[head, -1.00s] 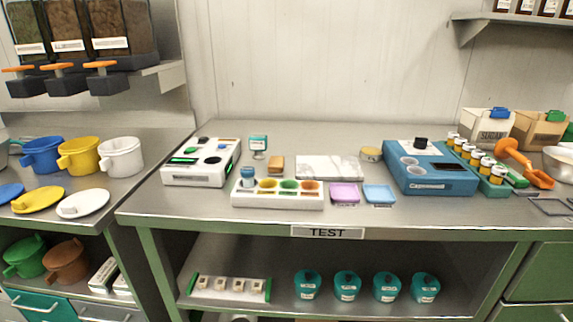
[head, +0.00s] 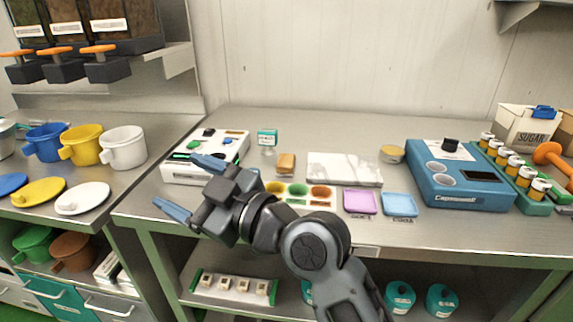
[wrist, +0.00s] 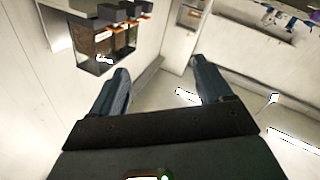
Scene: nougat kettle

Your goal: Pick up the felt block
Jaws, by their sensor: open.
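The felt block appears to be the small brown block (head: 286,163) with a paler top. It lies on the steel table (head: 250,117), left of the white marble slab. My gripper (head: 174,179) is open and empty, in front of the table's left part and pointing left. It is left of the block in the head view, and nothing is between its fingers. In the wrist view, my gripper (wrist: 160,66) shows both fingers apart, facing wall and dispensers. The block is not visible there. My arm hides part of the white tray of coloured cups (head: 322,202).
A white device (head: 205,165) and a teal-labelled jar (head: 267,138) stand left of the block. The marble slab (head: 345,168), purple dish (head: 361,202), blue dish (head: 399,204) and blue machine (head: 460,190) are to its right. The table behind the block is clear.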

